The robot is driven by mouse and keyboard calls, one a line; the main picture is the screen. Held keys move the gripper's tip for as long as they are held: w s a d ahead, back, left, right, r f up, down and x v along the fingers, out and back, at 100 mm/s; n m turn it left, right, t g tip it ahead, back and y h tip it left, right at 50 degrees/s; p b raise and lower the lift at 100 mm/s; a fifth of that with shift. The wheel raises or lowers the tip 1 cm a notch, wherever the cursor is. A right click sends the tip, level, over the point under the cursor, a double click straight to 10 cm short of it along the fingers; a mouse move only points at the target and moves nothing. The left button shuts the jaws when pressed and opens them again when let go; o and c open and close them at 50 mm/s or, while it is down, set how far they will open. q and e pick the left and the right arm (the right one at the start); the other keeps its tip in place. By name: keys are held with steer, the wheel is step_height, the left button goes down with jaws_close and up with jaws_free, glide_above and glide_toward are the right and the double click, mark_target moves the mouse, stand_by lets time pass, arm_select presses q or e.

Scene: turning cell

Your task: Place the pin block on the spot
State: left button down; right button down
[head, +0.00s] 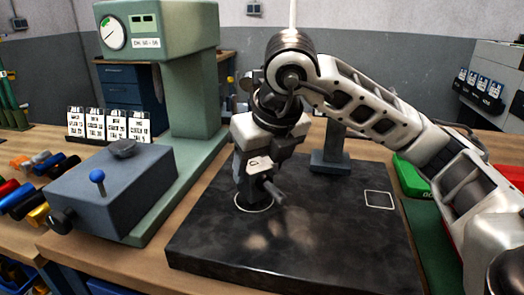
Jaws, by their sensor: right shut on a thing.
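My right gripper (259,172) points down over the left half of a black stone plate (320,255). It is shut on a dark grey piece with a pin sticking out to the lower right, which looks like the pin block (268,190). The fingers hide much of it. Its lower end is at a white ring mark (240,207) on the plate; I cannot tell whether it touches the surface. A white square outline (379,199) lies bare on the plate's right side. My left gripper is not in view.
A dark stand base (330,163) is on the plate's back edge, behind my right arm. A green press-like machine (195,85) and grey block with a blue-knobbed lever (115,190) stand left. A green box (410,178) lies right. The plate's front is clear.

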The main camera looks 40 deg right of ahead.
steer(key=shift+f, duration=0.55)
steer(key=shift+f, duration=0.15)
steer(key=shift+c, duration=2.1)
jaws_free()
steer(key=p+v, duration=0.2)
steer(key=v, duration=1)
steer(key=shift+s, duration=0.1)
